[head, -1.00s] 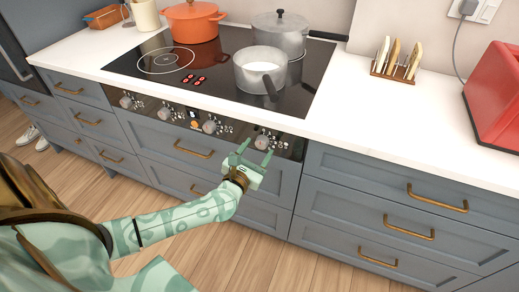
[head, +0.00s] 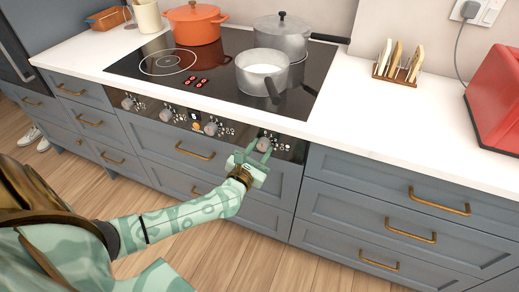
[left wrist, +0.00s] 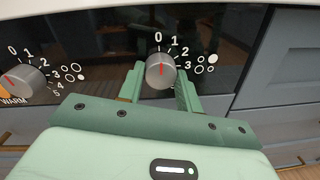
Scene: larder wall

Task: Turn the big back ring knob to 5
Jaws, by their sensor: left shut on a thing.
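The right-end grey knob (head: 264,144) sits on the black front panel below the hob. It also shows in the left wrist view (left wrist: 161,72), its red mark pointing about straight up near the 0. Figures 0 to 3 show around it; lower ones are hidden by a finger. The ring symbol beside it has a filled white circle at its upper right. My left gripper (head: 257,153) is shut on this knob, one finger on each side, also in the left wrist view (left wrist: 160,84). My right gripper is not in view.
A neighbouring knob (left wrist: 22,82) stands left of the gripper, with more knobs along the panel. Above, a small pan (head: 262,76), a lidded grey pot (head: 284,38) and an orange pot (head: 194,22) stand on the hob (head: 215,65). A drawer handle (head: 195,150) juts out at lower left.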

